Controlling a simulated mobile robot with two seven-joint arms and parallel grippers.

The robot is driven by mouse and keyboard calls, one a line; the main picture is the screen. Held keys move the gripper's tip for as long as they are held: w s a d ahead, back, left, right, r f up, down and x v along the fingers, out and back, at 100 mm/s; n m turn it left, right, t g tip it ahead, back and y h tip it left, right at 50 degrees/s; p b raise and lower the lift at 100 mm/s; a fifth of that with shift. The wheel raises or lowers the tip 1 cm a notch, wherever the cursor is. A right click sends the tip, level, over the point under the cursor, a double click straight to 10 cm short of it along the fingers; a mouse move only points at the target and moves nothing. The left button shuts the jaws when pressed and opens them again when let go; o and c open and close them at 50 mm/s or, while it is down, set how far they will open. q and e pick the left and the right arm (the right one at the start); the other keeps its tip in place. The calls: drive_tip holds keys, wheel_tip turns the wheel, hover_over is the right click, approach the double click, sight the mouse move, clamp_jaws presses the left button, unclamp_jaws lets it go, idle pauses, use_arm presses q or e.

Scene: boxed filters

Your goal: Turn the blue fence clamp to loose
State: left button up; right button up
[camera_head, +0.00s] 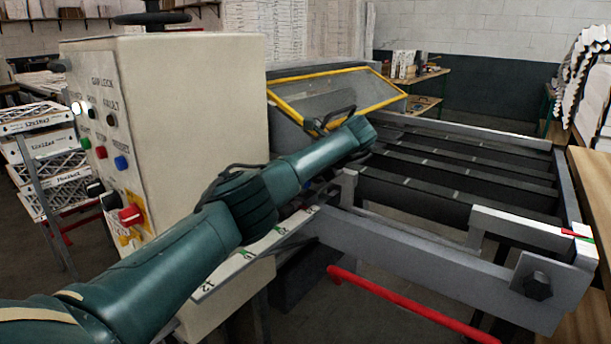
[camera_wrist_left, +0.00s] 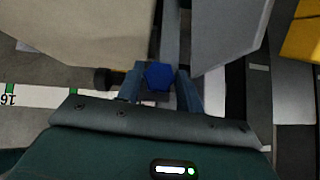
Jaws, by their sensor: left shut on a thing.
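The blue fence clamp (camera_wrist_left: 158,76) shows in the left wrist view as a blue six-sided knob. My left gripper (camera_wrist_left: 158,88) is shut on it, with one finger at each side of the knob. In the head view my left arm crosses from the lower left to the middle and hides the gripper and most of the clamp area. Which way the clamp is turned cannot be told. My right gripper is in neither view.
A white scale strip (camera_wrist_left: 35,96) with green marks runs beside the clamp. A cream control cabinet (camera_head: 190,95) with buttons stands left of my arm. A yellow-framed guard (camera_head: 335,92) and a grey conveyor frame (camera_head: 420,245) lie beyond. A red rail (camera_head: 410,305) runs low in front.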

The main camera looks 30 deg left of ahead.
use_arm(q)
drive_tip(key=shift+d+f+g, duration=0.3)
drive_tip(key=shift+d+f, duration=0.05)
drive_tip(key=shift+f, duration=0.25)
drive_tip(key=shift+n, duration=0.3)
drive_tip(key=shift+r, duration=0.1)
drive_tip(key=shift+a+r+n+g, duration=0.2)
drive_tip(key=shift+r+n+g, duration=0.1)
drive_tip(key=shift+n, duration=0.1)
drive_tip(key=shift+a+r, duration=0.15)
drive_tip(key=shift+r, duration=0.05)
drive_tip(key=o, duration=1)
drive_tip(key=shift+r, duration=0.1)
